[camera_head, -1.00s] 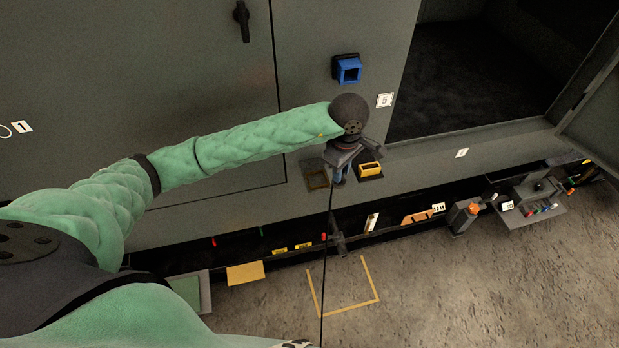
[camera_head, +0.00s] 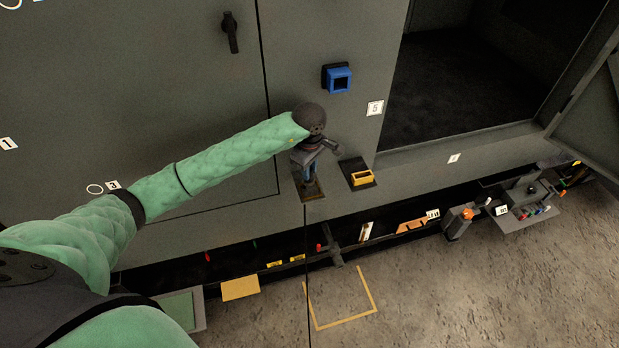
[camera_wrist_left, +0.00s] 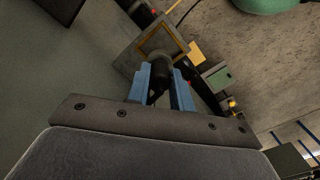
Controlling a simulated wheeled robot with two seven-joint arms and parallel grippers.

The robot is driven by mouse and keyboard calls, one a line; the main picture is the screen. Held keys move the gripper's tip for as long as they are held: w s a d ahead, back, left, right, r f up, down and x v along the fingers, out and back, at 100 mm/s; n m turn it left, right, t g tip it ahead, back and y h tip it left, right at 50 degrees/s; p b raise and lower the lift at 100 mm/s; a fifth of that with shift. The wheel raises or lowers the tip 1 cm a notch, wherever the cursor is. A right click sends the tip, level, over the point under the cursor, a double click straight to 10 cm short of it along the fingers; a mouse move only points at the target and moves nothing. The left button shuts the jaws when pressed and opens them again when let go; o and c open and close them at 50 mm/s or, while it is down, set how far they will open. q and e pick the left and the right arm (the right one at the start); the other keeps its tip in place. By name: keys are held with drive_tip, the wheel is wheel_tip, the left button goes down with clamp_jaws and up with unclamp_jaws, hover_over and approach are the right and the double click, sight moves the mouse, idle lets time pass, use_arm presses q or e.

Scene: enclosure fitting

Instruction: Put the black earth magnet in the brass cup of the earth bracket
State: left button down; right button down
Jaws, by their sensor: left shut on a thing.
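My left gripper (camera_head: 310,181) reaches down in front of the cabinet wall, at the earth bracket. In the left wrist view its two blue fingers (camera_wrist_left: 163,89) are shut on the black earth magnet (camera_wrist_left: 160,71), a dark cylinder. The magnet points at the square brass cup (camera_wrist_left: 178,40) of the earth bracket (camera_wrist_left: 128,60) and overlaps it in that view. I cannot tell whether the magnet is inside the cup or just in front of it. In the head view the gripper covers much of the bracket (camera_head: 313,195). My right gripper is not in view.
A yellow socket (camera_head: 361,179) on a dark plate sits just right of the gripper. A blue socket (camera_head: 339,79) is higher on the wall. An open compartment (camera_head: 455,75) lies to the right. A low ledge with small parts and a yellow floor outline (camera_head: 345,322) are below.

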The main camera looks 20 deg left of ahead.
use_arm(q)
wheel_tip(320, 180, down, 3)
drive_tip(key=shift+s+f, duration=0.1)
drive_tip(key=shift+f, duration=0.3)
drive_tip(key=shift+b, duration=0.3)
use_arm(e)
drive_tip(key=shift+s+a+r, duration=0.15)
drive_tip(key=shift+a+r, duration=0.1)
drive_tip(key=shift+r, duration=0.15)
use_arm(q)
drive_tip(key=shift+f, duration=0.15)
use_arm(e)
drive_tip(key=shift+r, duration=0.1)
use_arm(q)
drive_tip(key=c, duration=1.2)
unclamp_jaws()
drive_tip(key=shift+c, duration=0.2)
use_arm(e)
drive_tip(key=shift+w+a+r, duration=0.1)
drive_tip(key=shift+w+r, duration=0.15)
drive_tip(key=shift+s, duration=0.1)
